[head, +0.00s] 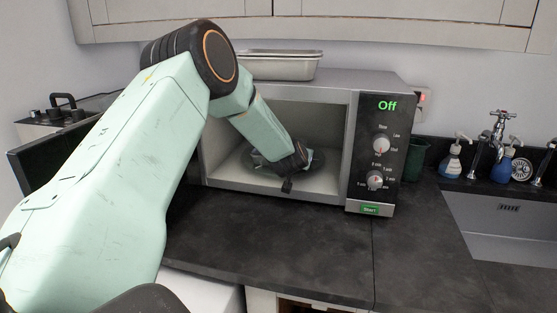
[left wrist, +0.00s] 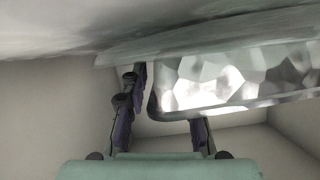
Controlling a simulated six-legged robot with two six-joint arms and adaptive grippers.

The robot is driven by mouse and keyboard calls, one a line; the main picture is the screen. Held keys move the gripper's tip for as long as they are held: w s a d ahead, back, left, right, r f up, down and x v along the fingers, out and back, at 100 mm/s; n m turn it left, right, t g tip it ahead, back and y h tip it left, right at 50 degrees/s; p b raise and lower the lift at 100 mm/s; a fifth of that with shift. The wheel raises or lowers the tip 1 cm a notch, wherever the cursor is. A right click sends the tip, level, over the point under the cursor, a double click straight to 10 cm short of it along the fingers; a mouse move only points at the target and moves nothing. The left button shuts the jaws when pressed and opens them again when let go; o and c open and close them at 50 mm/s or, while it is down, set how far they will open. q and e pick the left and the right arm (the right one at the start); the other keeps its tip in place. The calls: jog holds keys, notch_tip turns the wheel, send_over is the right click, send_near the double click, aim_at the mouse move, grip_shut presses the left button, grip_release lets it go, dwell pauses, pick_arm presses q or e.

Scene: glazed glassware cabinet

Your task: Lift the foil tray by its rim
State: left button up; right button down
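My left gripper (head: 290,178) reaches into the open microwave (head: 350,120), low over the dark round plate (head: 314,165). In the left wrist view, a shiny, crinkled foil tray (left wrist: 245,75) fills the right side, its smooth rim (left wrist: 240,109) running from a rounded corner. There my left gripper (left wrist: 168,100) has its two dark fingers apart. One is left of the tray's corner, and the tip of the other is hidden behind the rim. No grip on the tray is visible. My right gripper is not in view.
A silver rectangular tray (head: 280,66) stands on top of the microwave. The open door (head: 40,155) is at the left. Pale inner walls (left wrist: 50,115) are close around the gripper. The dark worktop (head: 270,240) in front is clear. Soap bottles and a sink (head: 510,225) are at the right.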

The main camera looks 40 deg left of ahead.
pick_arm(q)
jog(key=shift+d+r, duration=0.15)
jog(key=shift+d, duration=0.1)
jog(key=shift+a, duration=0.15)
jog(key=c, duration=0.6)
grip_shut()
